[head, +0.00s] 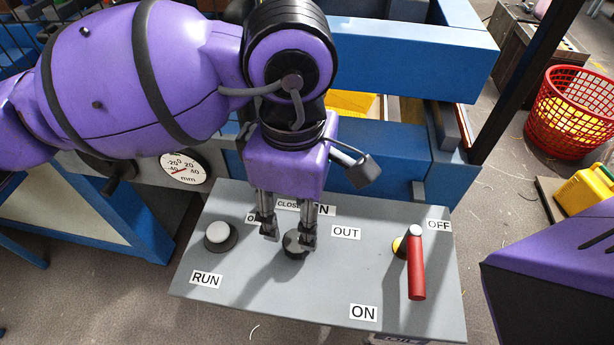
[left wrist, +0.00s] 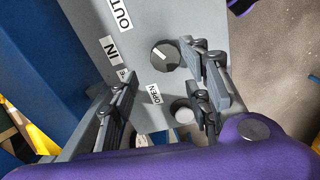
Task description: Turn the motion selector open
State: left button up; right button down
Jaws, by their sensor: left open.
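The motion selector is a black round knob (head: 293,246) on the grey sloped panel (head: 250,290). In the left wrist view the knob (left wrist: 165,56) has a white pointer mark that appears to aim up-left, toward the IN and OUT label side. My left gripper (head: 288,237) is open and points down over the panel. In the head view its right finger overlaps the knob and its left finger is left of it. In the left wrist view the knob lies beyond the fingers (left wrist: 163,92), nearer the right one. I cannot tell whether they touch. My right gripper is not in view.
A white RUN button (head: 217,233) is left of the knob. A red-handled lever (head: 416,268) stands at right between ON and OFF labels. The OPEN label (left wrist: 153,95) shows in the wrist view. Blue machine beams (head: 400,50) and a dial (head: 185,170) lie behind.

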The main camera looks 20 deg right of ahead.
aim_at(298, 237)
pick_arm(q)
notch_tip(298, 237, down, 5)
jog(key=shift+s+a+f, duration=0.1)
jog(key=shift+s, duration=0.05)
jog(key=shift+f, duration=0.45)
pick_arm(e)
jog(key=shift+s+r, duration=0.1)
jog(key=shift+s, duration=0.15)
pick_arm(q)
jog(key=shift+c, duration=0.2)
jog(key=c, duration=1)
